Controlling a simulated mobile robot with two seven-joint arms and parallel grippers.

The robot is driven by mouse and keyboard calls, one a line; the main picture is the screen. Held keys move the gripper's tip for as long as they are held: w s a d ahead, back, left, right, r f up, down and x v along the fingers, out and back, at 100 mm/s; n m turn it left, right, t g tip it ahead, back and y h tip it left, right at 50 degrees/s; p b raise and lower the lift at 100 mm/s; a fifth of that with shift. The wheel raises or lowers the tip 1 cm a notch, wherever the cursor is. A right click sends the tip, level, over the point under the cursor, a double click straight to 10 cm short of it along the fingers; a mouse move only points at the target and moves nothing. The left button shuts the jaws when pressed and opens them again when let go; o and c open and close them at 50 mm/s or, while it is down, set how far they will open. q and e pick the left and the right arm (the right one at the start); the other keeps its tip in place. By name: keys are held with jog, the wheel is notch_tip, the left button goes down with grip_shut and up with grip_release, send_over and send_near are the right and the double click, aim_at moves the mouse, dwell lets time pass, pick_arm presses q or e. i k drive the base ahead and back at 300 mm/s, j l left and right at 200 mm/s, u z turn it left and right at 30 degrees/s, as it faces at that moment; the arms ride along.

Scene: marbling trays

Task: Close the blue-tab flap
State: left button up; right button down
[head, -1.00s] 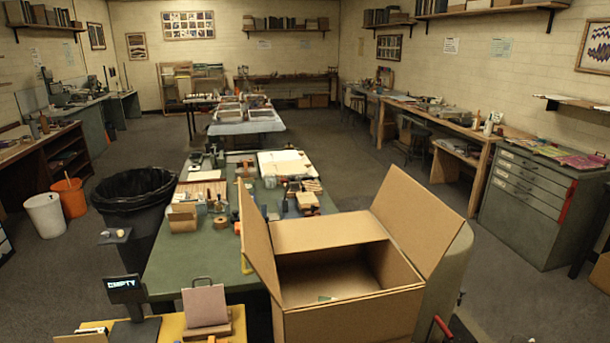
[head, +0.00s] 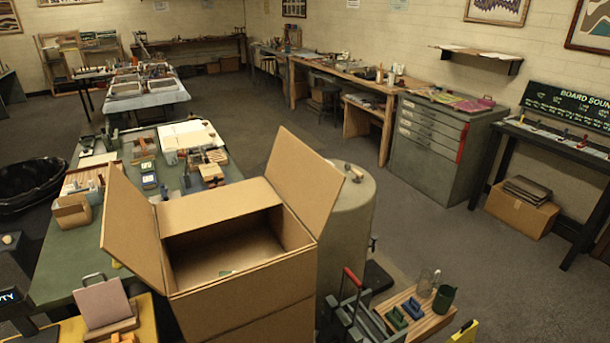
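A large open cardboard box (head: 245,290) stands in the lower middle of the head view. Its left flap (head: 130,225) stands up and leans outward to the left. Its right flap (head: 303,183) stands up on the right side. A far flap (head: 215,207) slants along the back edge. I see no blue tab on any flap. Neither of my grippers is in view.
A green table (head: 62,265) with trays and tools lies behind and left of the box. A grey cylinder (head: 345,215) stands right of it. A red-handled carrier (head: 352,278) and a wooden board (head: 440,318) with blue and green items are at the lower right. Open floor (head: 430,235) lies beyond.

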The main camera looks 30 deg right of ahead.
aim_at(311, 186)
jog(key=l+u, duration=0.1)
jog(key=l, duration=0.4)
jog(key=l+u, duration=0.15)
jog(key=l, duration=0.3)
jog(key=l+u, duration=0.1)
jog(key=l, duration=0.4)
jog(key=l+u, duration=0.1)
jog(key=l, duration=0.4)
jog(key=k+l+u, duration=0.15)
jog(key=l, duration=0.3)
jog(key=l+u, duration=0.1)
jog(key=l, duration=0.35)
jog(key=k+l+u, duration=0.1)
jog(key=l, duration=0.35)
jog(key=k+l+u, duration=0.15)
jog(key=l, duration=0.3)
jog(key=i+j, duration=0.2)
jog(key=i+j+u, duration=0.1)
jog(key=j, duration=0.3)
jog(key=i, duration=0.05)
